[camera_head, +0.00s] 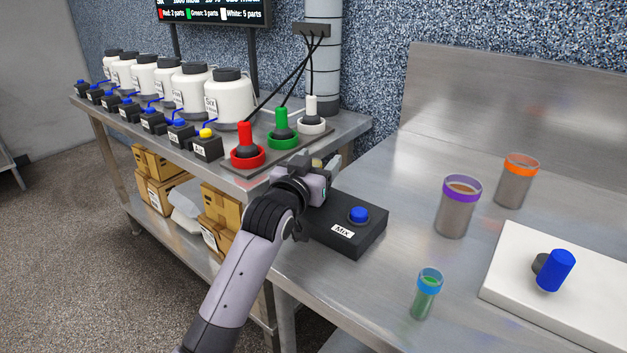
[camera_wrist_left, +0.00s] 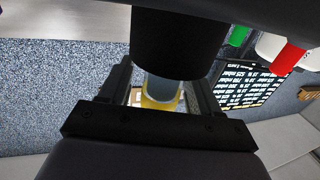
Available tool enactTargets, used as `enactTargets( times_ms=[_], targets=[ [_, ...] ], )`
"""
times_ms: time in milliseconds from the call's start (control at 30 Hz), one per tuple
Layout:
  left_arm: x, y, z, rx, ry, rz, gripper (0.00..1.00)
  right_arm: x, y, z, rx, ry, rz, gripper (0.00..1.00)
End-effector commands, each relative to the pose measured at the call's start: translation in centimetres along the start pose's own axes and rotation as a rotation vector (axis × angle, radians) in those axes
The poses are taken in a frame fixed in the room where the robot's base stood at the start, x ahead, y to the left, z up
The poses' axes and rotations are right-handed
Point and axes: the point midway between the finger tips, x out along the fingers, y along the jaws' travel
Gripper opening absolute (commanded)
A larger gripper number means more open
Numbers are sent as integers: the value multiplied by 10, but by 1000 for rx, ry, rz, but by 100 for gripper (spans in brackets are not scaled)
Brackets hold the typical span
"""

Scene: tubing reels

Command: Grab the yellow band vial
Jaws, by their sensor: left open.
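The yellow band vial shows in the left wrist view as a pale translucent body with a yellow band (camera_wrist_left: 160,102), between the two dark fingers. A dark cylinder (camera_wrist_left: 175,45) covers part of it. In the head view only a small yellowish piece (camera_head: 318,163) shows behind the gripper, and the rest is hidden. My left gripper (camera_head: 328,168) is open around the vial, behind the black Mix box. I cannot tell whether a finger touches it. My right gripper is not in view.
The Mix box (camera_head: 345,226) with a blue button stands close to my left gripper. Red (camera_head: 246,140), green (camera_head: 282,125) and white (camera_head: 311,108) handles stand just behind. Purple-band (camera_head: 457,208), orange-band (camera_head: 516,183) and blue-band (camera_head: 426,295) containers and a white slab (camera_head: 520,240) are to the right.

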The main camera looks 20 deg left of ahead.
Motion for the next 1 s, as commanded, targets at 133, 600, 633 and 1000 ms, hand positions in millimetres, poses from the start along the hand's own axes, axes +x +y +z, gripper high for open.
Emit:
enactTargets(
  times_ms=[133, 600, 633, 1000],
  targets=[
    [0, 0, 0, 0, 1, 0, 63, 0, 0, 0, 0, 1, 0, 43],
    [0, 0, -1, 0, 1, 0, 2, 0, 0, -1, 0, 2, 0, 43],
    [0, 0, -2, 0, 2, 0, 2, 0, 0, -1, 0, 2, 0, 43],
    [0, 0, -48, 1, 8, 1, 2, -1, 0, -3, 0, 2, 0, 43]
  ],
)
